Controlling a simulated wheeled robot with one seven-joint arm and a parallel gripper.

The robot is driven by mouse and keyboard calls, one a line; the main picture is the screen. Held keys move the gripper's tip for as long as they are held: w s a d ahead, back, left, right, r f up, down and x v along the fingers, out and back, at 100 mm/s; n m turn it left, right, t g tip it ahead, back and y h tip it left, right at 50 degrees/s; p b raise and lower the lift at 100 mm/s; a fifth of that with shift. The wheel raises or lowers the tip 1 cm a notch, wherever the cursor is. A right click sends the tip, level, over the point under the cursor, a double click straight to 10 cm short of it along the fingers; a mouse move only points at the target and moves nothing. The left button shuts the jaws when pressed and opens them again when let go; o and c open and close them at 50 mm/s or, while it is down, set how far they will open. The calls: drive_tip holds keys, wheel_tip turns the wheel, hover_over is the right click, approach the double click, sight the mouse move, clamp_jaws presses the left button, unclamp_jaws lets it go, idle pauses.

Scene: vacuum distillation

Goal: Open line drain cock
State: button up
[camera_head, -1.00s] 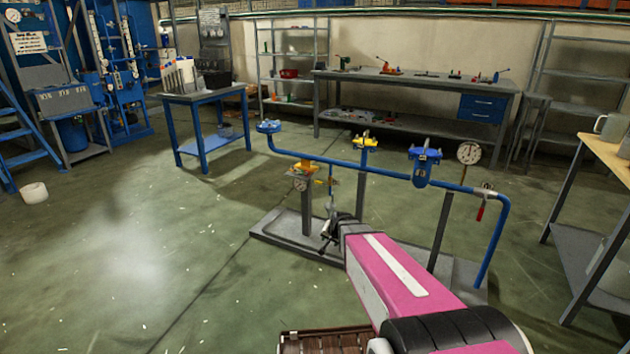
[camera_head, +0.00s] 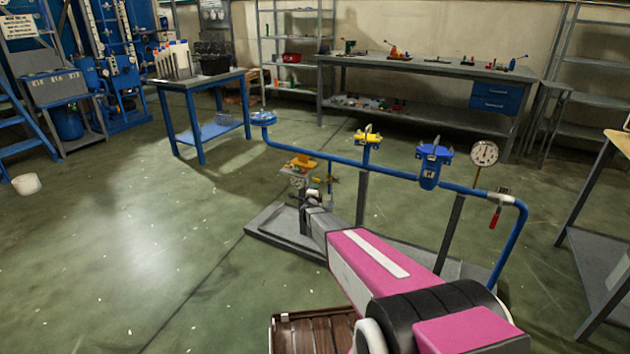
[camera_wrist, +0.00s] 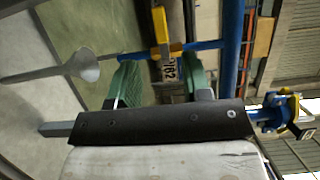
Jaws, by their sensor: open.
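The line drain cock, a small brass valve with a yellow lever (camera_wrist: 160,25), sits on a short side branch of the blue pipe (camera_wrist: 231,45) in the wrist view. Its lever lies crosswise to the branch. A tag with dark digits (camera_wrist: 168,70) shows just below it. My gripper (camera_wrist: 162,85) is open, with one green finger on each side of the tag and cock, and nothing visibly held. Contact and depth cannot be told. In the head view the cock (camera_head: 328,180) is small below the pipe run, and my gripper (camera_head: 312,192) is beside it, partly hidden by my wrist.
In the head view the pipe run carries a blue filter-like body (camera_head: 430,166), a dial gauge (camera_head: 484,153) and a red-handled valve (camera_head: 496,212). Open floor (camera_head: 130,240) lies left of the grey base.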

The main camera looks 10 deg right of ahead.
sight(316, 181)
drive_tip(key=x, duration=1)
drive_tip(key=shift+w, duration=0.15)
clamp_jaws()
